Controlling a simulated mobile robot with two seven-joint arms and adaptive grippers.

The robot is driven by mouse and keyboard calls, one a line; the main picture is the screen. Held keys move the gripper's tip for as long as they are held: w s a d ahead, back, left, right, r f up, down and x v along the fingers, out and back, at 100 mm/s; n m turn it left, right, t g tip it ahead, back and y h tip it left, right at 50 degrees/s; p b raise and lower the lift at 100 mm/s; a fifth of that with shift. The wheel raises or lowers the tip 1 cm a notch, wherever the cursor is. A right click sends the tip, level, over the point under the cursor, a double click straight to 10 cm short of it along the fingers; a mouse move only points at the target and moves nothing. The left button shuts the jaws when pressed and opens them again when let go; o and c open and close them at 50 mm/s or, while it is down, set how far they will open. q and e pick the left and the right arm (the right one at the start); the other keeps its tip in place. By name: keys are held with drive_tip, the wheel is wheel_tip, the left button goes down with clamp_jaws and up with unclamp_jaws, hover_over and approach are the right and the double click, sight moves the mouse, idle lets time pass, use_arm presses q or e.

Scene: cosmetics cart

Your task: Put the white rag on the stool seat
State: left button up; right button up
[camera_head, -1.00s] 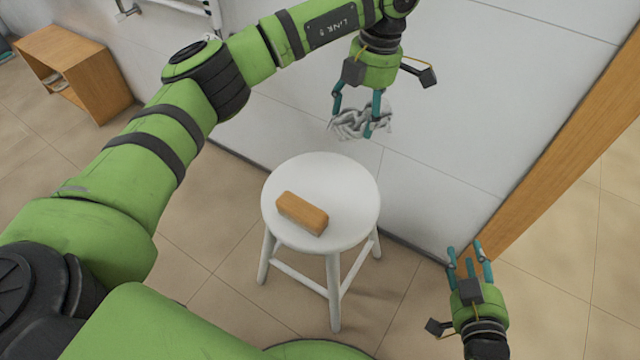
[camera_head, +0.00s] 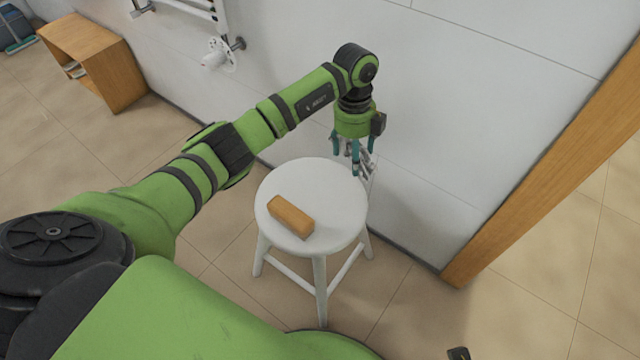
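The stool (camera_head: 335,200) is white with a round seat and stands on the tiled floor in the middle of the view. The white rag (camera_head: 366,166) is crumpled and looks greyish. My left gripper (camera_head: 355,163) points down at the back right edge of the seat, its fingers closed around the rag. The rag is partly hidden by the fingers. It hangs by the seat's edge, and I cannot tell whether it touches the seat. My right gripper's fingers are not in view; only a small dark part shows at the bottom edge.
An orange-brown block (camera_head: 291,217) lies on the left part of the seat; the right part is bare. The white wall (camera_head: 470,120) is close behind the stool. A wooden door frame (camera_head: 540,185) stands at right, and a wooden shelf unit (camera_head: 105,70) at the far left.

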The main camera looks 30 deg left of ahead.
use_arm(q)
hover_over(319, 191)
drive_tip(key=f, duration=0.4)
drive_tip(key=shift+w+a+f+b, duration=0.2)
drive_tip(key=shift+a+f+b, duration=0.1)
drive_tip(key=shift+f, duration=0.1)
drive_tip(key=shift+s+f, duration=0.1)
drive_tip(key=shift+f, duration=0.1)
drive_tip(key=shift+f+b, duration=0.6)
drive_tip(key=shift+f, duration=1.25)
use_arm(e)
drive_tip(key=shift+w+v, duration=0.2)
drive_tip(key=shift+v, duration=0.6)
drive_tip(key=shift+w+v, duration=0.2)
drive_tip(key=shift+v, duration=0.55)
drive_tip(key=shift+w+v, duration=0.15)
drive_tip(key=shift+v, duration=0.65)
use_arm(q)
drive_tip(key=shift+f, duration=0.1)
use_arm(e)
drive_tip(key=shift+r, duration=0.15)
use_arm(q)
drive_tip(key=o, duration=0.8)
drive_tip(key=shift+c, duration=0.2)
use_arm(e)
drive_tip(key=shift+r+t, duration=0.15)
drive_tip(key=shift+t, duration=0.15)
